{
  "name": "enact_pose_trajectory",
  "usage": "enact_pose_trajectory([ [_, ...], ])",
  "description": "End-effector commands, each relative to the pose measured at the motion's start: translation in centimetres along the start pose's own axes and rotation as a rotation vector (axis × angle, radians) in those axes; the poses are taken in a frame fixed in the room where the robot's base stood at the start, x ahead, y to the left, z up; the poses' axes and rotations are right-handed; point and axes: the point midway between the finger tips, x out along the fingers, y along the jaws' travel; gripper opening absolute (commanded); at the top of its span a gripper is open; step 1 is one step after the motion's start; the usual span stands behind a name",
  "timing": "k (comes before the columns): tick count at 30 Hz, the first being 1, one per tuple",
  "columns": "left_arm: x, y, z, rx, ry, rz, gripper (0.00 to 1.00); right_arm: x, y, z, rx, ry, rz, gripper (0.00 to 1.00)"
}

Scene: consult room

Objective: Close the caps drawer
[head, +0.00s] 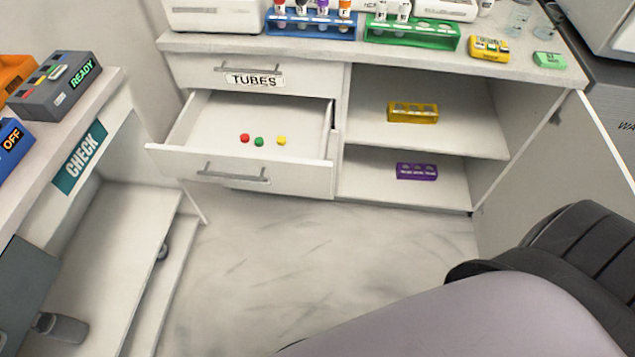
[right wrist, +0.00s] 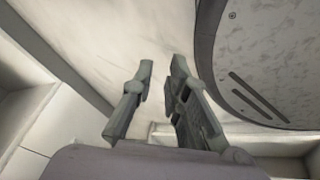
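The caps drawer (head: 240,174) is the open drawer below the drawer labelled TUBES (head: 255,80) in the head view. It is pulled well out, with a bar handle (head: 234,173) on its front. A red cap (head: 245,138), a green cap (head: 259,142) and a yellow cap (head: 281,140) lie inside it. The front hides any label on it. My right gripper (right wrist: 161,75) shows in the right wrist view with its fingers apart and nothing between them. It is not near the drawer in the head view.
Racks with tubes stand on the counter (head: 330,48). Open shelves to the right of the drawer hold a yellow rack (head: 413,112) and a purple rack (head: 416,171). The floor (head: 320,240) before the drawer is clear.

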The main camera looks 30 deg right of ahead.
Motion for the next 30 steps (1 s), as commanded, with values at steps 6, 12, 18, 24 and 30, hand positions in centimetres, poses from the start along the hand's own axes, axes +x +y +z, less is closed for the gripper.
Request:
enact_pose_trajectory([
  [6, 3.4, 0.0, -4.6, -0.007, 0.031, -0.001, 0.40, -1.4, 6.5, -11.7, -0.323, 0.381, 0.227, 0.00],
  [12, 4.3, -0.1, -8.4, -0.012, 0.055, -0.003, 0.40, -9.4, 11.4, -20.7, -0.662, 0.649, 0.523, 0.00],
  [18, 4.2, -0.2, -11.1, -0.017, 0.072, -0.005, 0.40, -18.9, 13.2, -26.1, -0.977, 0.805, 0.817, 0.00],
  [24, 3.6, -0.3, -12.2, -0.019, 0.079, -0.006, 0.40, -24.1, 13.0, -28.2, -1.136, 0.857, 0.967, 0.00],
  [30, 3.6, -0.3, -12.0, -0.019, 0.076, -0.006, 0.40, -24.5, 13.2, -29.9, -1.156, 0.867, 0.987, 0.00],
])
